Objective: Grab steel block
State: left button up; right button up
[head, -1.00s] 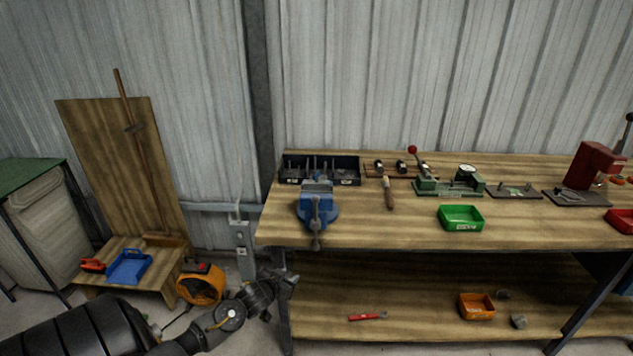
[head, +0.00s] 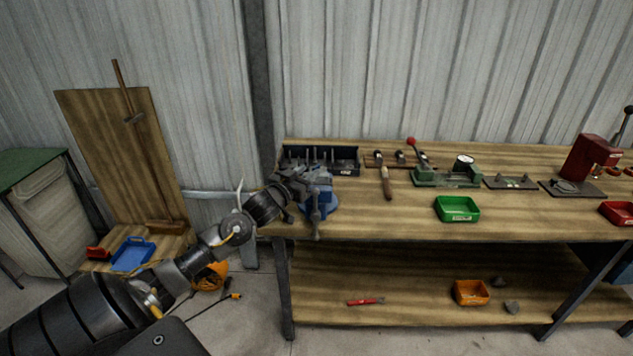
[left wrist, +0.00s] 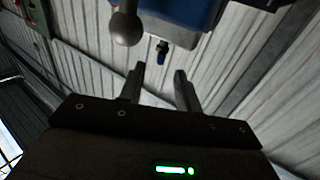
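I cannot single out the steel block with certainty. Small grey lumps lie on the lower shelf, one in front (head: 512,307) and one behind (head: 498,281), beside an orange bin. My left gripper (head: 308,182) is raised at the blue vise (head: 322,205) on the bench's left end and hides part of it. In the left wrist view, my left gripper (left wrist: 160,82) has its fingers apart with nothing between them. The vise's blue body (left wrist: 180,14) and round handle end (left wrist: 126,27) show beyond the fingertips. My right gripper is not in view.
A black tray (head: 348,171) with upright tools stands behind the vise. A hammer-like tool (head: 386,184), a green press (head: 447,178) and a green bin (head: 457,209) are to its right. The orange bin (head: 471,293) and a red tool (head: 366,301) are on the lower shelf.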

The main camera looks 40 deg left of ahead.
aim_at(313, 168)
pick_arm(q)
jog(key=shift+w, duration=0.55)
jog(key=shift+w+r, duration=0.1)
jog(key=shift+w, duration=0.1)
jog(key=w, duration=0.1)
jog(key=w+p, duration=0.1)
jog(key=w, duration=0.1)
jog(key=w+p, duration=0.1)
jog(key=shift+w+a+f, duration=0.15)
jog(key=shift+a+f, duration=0.1)
jog(key=shift+w, duration=0.2)
jog(key=shift+c, duration=0.4)
grip_shut()
jog(key=shift+f, duration=0.1)
